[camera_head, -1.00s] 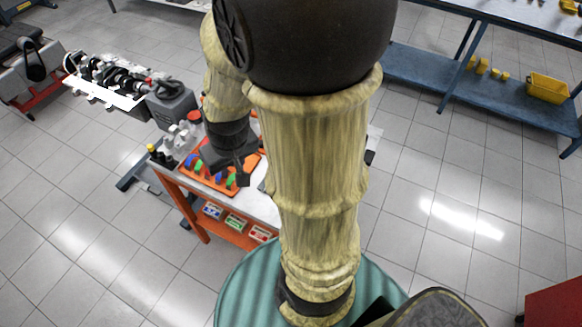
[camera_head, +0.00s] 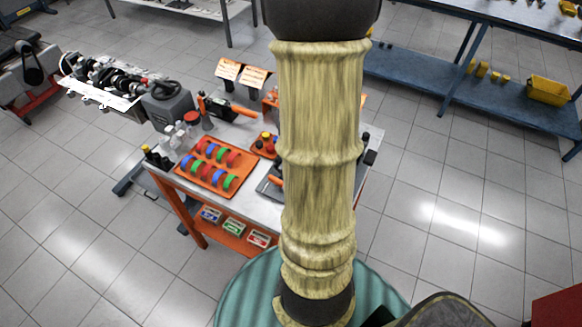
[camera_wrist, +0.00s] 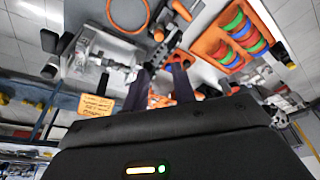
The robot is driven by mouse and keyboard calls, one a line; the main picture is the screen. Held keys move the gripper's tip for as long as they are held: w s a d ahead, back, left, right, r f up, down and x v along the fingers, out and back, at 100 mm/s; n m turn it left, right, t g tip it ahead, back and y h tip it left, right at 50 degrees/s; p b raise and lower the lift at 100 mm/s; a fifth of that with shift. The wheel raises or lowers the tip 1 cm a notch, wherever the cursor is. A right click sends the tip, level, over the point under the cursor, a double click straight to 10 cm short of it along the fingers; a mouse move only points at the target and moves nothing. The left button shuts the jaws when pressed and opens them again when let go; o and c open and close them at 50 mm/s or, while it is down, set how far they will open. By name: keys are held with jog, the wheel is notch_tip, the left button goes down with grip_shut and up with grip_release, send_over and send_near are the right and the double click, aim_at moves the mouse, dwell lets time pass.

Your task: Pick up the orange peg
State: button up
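I cannot single out the orange peg with certainty; several orange parts show. In the head view, a small orange holder (camera_head: 263,147) with red and yellow pieces stands mid-table, partly behind my arm. An orange piece (camera_head: 276,181) shows at the grey tray (camera_head: 266,190), also partly hidden by my arm. My gripper (camera_wrist: 163,70) is open in the wrist view, its two dark fingers apart with no held object visible. Beyond the fingertips, a small orange part (camera_wrist: 178,57) shows, blurred. In the head view my gripper is hidden behind my arm.
An orange board (camera_head: 207,183) with coloured rings lies at the table's left. An orange-handled tool (camera_head: 243,111) and two orange signs (camera_head: 228,69) are at the back. A grey machine (camera_head: 168,106) stands to the left. The wrist view also shows an orange ring (camera_wrist: 147,14).

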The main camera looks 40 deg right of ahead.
jog(key=x, duration=1.2)
jog(key=shift+f, duration=0.1)
jog(key=shift+p+x, duration=0.45)
jog(key=shift+x, duration=2.05)
jog(key=shift+s, duration=0.1)
grip_shut()
